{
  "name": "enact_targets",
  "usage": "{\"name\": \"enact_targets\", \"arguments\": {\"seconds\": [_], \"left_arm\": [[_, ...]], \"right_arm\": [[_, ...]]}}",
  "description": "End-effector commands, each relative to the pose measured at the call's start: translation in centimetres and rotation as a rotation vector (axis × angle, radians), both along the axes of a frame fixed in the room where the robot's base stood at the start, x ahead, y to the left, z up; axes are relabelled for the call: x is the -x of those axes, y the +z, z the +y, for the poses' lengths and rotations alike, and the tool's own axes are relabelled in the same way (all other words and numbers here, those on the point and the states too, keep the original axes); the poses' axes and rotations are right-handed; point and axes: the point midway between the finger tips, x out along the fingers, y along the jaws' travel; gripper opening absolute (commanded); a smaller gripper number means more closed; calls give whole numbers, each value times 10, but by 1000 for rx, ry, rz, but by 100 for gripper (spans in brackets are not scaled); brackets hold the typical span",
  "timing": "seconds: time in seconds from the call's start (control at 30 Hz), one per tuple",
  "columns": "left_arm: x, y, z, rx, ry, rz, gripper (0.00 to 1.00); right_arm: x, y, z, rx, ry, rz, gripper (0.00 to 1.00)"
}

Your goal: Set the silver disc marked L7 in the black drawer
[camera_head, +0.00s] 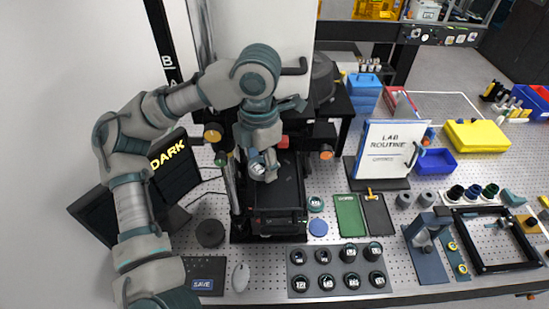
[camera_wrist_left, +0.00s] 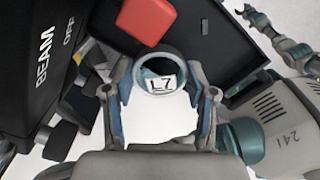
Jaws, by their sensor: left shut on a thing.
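My left gripper (camera_head: 262,172) is shut on a silver disc, whose white label reads L7 in the left wrist view (camera_wrist_left: 159,82). The disc sits between the two fingertips (camera_wrist_left: 164,92). In the head view the gripper hangs over the left part of the open black drawer (camera_head: 290,190). The gap between disc and drawer is hard to judge. Part of my right arm (camera_wrist_left: 290,35) shows at the upper right of that view; its jaws are unclear.
A red knob (camera_head: 283,142) stands behind the drawer. A dark rack (camera_head: 338,270) of several labelled round pieces lies in front. A green mat (camera_head: 350,215) and a LAB ROUTINE board (camera_head: 390,150) are to the right. A black BEAM panel (camera_wrist_left: 45,60) is close by the gripper.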

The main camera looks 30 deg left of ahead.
Motion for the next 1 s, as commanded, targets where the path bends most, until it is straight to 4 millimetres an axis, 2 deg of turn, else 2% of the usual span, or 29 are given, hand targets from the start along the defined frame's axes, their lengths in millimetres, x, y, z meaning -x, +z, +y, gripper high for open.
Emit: {"name": "enact_targets", "arguments": {"seconds": [0.2, 0.3, 0.53, 0.57, 0.63, 0.67, 1.0], "left_arm": [[-34, -3, -18, 0, -2, 4, 20], [-33, -15, -14, 3, 0, 5, 20], [-33, -17, -13, 3, 1, 3, 20], [-33, -18, -13, 3, 1, 3, 61], [-33, -18, -12, 3, 1, 3, 79], [-32, -17, -13, 3, 1, 3, 82], [-31, -14, -14, 2, 1, 0, 82]], "right_arm": [[3, 1, -10, 12, 3, 3, 60], [4, 0, -15, 18, 2, 5, 60], [4, 0, -22, 25, 2, 6, 60], [4, 0, -21, 25, 2, 6, 60], [4, 0, -21, 25, 1, 6, 60], [4, 0, -20, 24, 1, 6, 60], [4, 0, -4, 4, -1, 6, 60]]}}
